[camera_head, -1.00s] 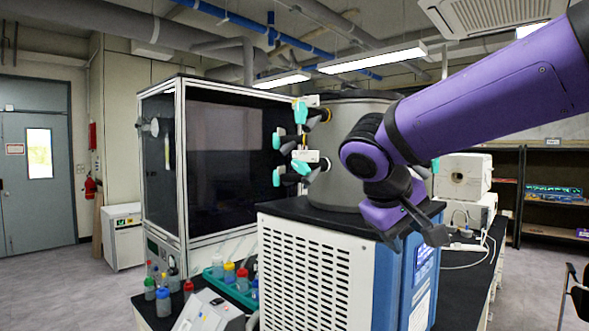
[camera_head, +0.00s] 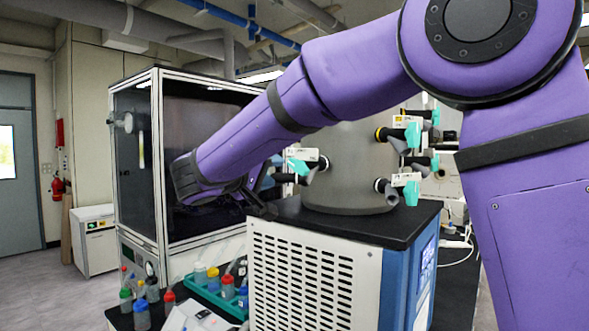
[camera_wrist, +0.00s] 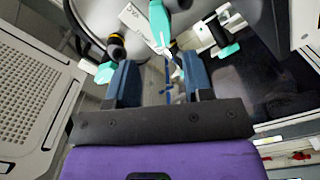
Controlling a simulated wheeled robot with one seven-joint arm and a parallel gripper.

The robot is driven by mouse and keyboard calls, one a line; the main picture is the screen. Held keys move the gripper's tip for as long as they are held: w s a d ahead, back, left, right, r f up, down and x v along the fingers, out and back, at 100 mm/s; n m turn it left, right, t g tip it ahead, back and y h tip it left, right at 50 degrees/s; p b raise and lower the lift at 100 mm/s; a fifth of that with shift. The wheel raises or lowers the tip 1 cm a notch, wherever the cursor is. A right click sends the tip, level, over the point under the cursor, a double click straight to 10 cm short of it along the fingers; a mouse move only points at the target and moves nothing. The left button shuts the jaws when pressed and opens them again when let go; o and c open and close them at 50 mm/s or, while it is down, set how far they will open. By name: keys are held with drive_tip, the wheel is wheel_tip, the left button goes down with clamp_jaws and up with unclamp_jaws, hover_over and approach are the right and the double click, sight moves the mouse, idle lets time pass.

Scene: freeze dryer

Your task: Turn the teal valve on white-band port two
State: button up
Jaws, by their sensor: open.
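The steel drum (camera_head: 345,170) of the freeze dryer carries several ports with teal valves. One teal valve (camera_head: 298,167) is on the drum's left side, close to my gripper (camera_head: 262,192). On the right side are an upper teal valve (camera_head: 413,134) and a lower teal valve (camera_head: 411,193). I cannot tell which port is white-band port two. In the wrist view my gripper (camera_wrist: 161,85) is open, its fingers apart. A teal valve handle (camera_wrist: 160,23) beside a white plate lies just beyond the gap, not visibly gripped.
The blue and white dryer cabinet (camera_head: 313,285) stands below the drum. A glass-fronted enclosure (camera_head: 140,170) stands behind my arm at left. A green rack (camera_head: 215,292) of bottles is low on the bench. Other teal valves (camera_wrist: 105,72) (camera_wrist: 228,50) flank the fingers.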

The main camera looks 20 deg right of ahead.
sight(297, 168)
drive_tip(key=x, duration=0.9)
clamp_jaws()
